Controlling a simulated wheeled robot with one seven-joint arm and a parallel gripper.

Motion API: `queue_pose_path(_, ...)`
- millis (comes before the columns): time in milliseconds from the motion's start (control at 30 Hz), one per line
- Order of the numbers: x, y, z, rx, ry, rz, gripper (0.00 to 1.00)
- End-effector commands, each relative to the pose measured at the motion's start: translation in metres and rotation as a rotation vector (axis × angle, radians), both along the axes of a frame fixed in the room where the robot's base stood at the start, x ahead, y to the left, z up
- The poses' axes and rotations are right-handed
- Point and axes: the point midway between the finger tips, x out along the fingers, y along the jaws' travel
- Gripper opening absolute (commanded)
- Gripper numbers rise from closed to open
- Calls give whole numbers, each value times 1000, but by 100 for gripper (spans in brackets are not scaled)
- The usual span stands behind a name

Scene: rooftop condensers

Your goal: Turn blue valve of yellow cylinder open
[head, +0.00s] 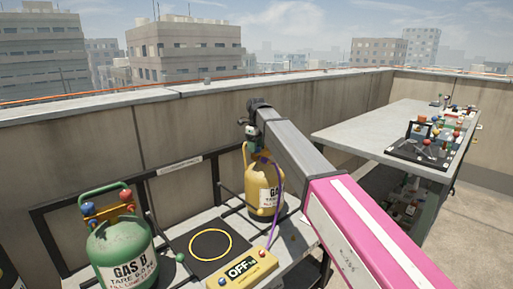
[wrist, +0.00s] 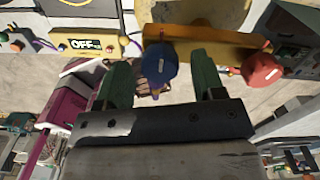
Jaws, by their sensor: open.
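The yellow cylinder (head: 265,190) stands upright on the bench in the head view, its top partly hidden by my arm. In the wrist view its yellow valve bar (wrist: 215,44) carries the round blue valve (wrist: 160,66) on the left and a red valve (wrist: 262,72) on the right. My gripper (wrist: 160,60) is open, its two green fingers apart. The blue valve appears between the fingertips, nearer the left finger; I cannot tell whether either touches it. In the head view my gripper (head: 250,133) is at the cylinder's top.
A green cylinder (head: 122,248) labelled GAS B with its own blue and red valves stands to the left. A black mat (head: 190,232) with a yellow ring lies between the cylinders. A yellow box (head: 242,270) reading OFF sits in front, with a purple hose. A wall (head: 100,145) runs behind.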

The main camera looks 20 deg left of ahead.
Motion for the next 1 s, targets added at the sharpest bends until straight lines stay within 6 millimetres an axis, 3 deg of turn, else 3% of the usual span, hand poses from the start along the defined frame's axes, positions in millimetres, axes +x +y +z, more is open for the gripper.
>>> queue_pose_path(367, 0, 0, -7, 1, -1, 0, 63)
queue_pose_path(400, 0, 0, -7, 1, -1, 0, 59)
queue_pose_path(533, 0, 0, -7, 1, -1, 0, 17)
queue_pose_path(567, 0, 0, -7, 1, 0, 0, 13)
queue_pose_path(1000, 0, 0, -7, 0, 0, 73, 13)
